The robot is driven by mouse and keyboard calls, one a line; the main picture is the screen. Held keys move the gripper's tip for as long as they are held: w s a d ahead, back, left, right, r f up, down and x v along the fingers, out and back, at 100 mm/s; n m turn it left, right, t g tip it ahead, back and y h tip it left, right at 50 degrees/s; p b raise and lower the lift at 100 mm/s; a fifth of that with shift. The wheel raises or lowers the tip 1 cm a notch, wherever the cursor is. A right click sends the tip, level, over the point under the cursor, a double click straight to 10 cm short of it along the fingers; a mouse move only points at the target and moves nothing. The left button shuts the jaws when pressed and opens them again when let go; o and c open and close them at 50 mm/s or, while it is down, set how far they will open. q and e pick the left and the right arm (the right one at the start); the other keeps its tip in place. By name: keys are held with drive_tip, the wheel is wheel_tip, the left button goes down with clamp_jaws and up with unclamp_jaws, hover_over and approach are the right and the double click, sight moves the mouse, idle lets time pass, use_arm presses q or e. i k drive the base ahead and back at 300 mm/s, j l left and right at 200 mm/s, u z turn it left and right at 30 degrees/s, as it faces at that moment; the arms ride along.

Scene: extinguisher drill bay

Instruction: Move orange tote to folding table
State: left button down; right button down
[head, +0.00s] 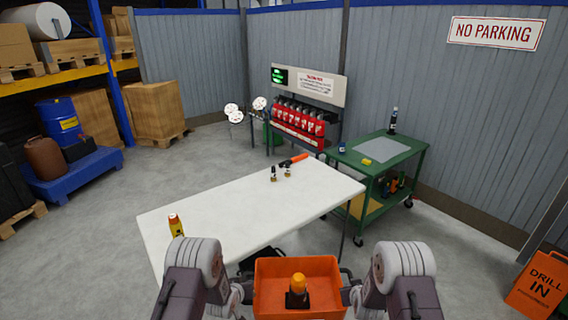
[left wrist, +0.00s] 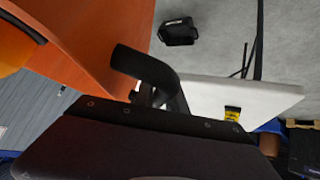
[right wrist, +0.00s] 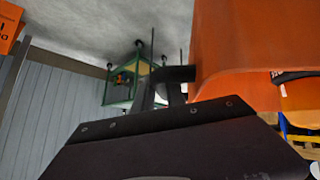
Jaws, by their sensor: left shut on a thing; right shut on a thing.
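The orange tote (head: 268,307) is at the bottom of the head view, held between my two arms in front of the near edge of the folding table. An amber beacon with a dark base (head: 298,291) is inside it. The white folding table (head: 250,205) stands just beyond. My left gripper (head: 247,291) is shut on the tote's left side; the left wrist view shows the tote wall (left wrist: 105,35) beside its dark finger. My right gripper (head: 350,293) is shut on the right side; the tote wall (right wrist: 230,60) fills the right wrist view's upper right. The fingertips are partly hidden.
On the table are a yellow-red can (head: 176,225) at left and small fittings (head: 281,174) with an orange-handled tool (head: 294,160) at the far edge. The table's middle is clear. A green cart (head: 378,158) stands right; a black bin (left wrist: 178,32) is on the floor.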

sight(240, 214)
drive_tip(key=i, duration=1.95)
drive_tip(key=i+u, duration=0.15)
drive_tip(key=u, duration=1)
